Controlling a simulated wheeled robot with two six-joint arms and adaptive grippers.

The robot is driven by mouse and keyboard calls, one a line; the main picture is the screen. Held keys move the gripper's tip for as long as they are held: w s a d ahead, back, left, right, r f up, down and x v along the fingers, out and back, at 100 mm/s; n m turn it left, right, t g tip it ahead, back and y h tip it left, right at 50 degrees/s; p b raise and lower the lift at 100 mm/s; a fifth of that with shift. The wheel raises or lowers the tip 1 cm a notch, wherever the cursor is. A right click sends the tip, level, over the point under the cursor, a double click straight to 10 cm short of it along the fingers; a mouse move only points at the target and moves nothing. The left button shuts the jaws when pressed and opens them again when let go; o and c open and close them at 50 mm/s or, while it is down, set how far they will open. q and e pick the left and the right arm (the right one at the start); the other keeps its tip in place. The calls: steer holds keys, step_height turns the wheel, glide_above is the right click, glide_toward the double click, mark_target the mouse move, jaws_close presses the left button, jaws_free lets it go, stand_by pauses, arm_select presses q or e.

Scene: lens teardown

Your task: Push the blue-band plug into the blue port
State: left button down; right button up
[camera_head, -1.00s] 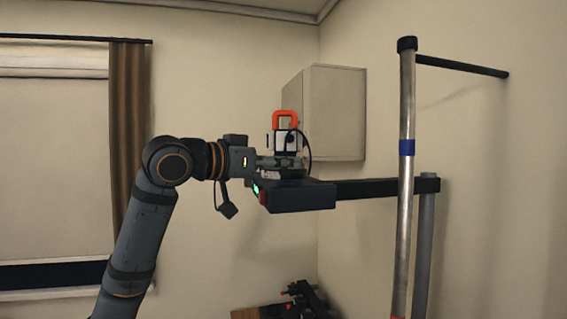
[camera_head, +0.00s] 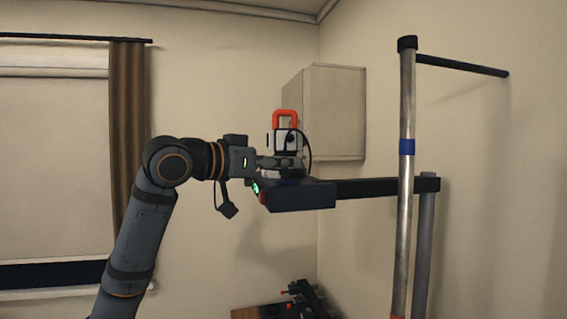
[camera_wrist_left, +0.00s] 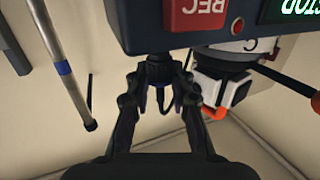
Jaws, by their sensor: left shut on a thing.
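My left gripper (camera_head: 292,162) reaches in from the left, level with the top of a dark box (camera_head: 300,198). In the left wrist view the left gripper (camera_wrist_left: 160,88) is shut on a dark plug (camera_wrist_left: 158,72). A small blue part and a black cable show just below the plug between the fingers. The plug's upper end meets the edge of the dark box (camera_wrist_left: 140,32) in the picture; I cannot tell whether it is in a port. The blue port is not visible. My right gripper is not in view.
A white and black device with an orange handle (camera_head: 285,119) stands above the box. A black arm (camera_head: 370,188) joins the box to a metal pole (camera_head: 406,215) with a blue ring. A cabinet (camera_head: 335,112) hangs behind. Dark items (camera_head: 308,297) lie low down.

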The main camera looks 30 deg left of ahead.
arm_select(q)
steer(key=shift+f+b, duration=0.4)
steer(key=shift+f, duration=0.1)
steer(key=c, duration=1.1)
jaws_free()
step_height(320, 180, up, 9)
steer(key=shift+w+d+f, duration=0.1)
steer(key=shift+r, duration=0.7)
